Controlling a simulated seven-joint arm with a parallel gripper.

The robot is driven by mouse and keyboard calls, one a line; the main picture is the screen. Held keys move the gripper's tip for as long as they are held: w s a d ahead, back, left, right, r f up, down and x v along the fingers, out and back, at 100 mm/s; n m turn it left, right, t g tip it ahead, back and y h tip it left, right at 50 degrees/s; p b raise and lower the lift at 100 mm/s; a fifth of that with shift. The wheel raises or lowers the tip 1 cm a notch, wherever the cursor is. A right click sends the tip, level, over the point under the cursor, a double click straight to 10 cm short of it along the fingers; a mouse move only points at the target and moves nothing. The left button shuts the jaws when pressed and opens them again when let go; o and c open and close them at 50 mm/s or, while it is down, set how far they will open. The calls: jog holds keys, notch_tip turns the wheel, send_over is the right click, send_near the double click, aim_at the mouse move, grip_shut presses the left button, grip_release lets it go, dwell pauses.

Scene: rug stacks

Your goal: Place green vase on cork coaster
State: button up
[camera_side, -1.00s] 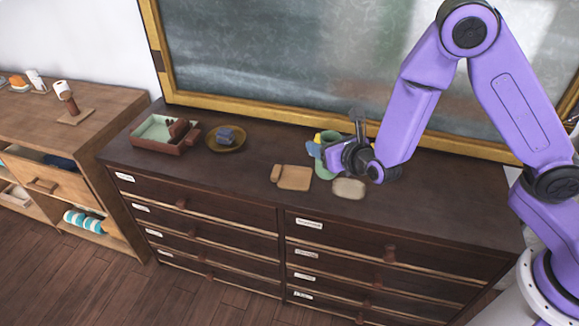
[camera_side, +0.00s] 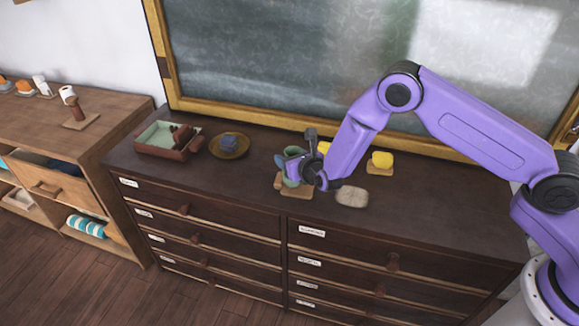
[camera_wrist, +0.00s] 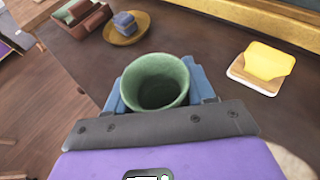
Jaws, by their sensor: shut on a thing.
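The green vase (camera_side: 291,180) is upright between the fingers of my gripper (camera_side: 290,166). In the wrist view the vase's open mouth (camera_wrist: 157,82) faces the camera, with a blue finger on each side. The vase is over or on a flat tan board (camera_side: 297,191), which it partly hides; I cannot tell whether its base touches. A pale beige rounded pad (camera_side: 352,197) lies bare just to the right. I cannot tell for sure which of these two is the cork coaster.
A yellow thing (camera_side: 382,159) sits on a small board behind, right of my gripper; another yellow thing (camera_side: 324,148) is partly hidden by my arm. A green-lined tray (camera_side: 166,143) and a brown dish (camera_side: 229,146) with a blue-grey block stand left. The dresser top's right side is clear.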

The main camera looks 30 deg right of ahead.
jog(key=shift+w+f, duration=0.15)
jog(key=shift+f, duration=1.5)
jog(key=shift+f, duration=0.1)
jog(key=o, duration=1.2)
jog(key=shift+f, duration=0.1)
jog(key=shift+o, duration=0.2)
jog(key=shift+s+r, duration=0.2)
jog(key=shift+r, duration=0.05)
jog(key=v, duration=1.1)
jog(key=shift+s, duration=0.3)
jog(key=shift+r, duration=0.25)
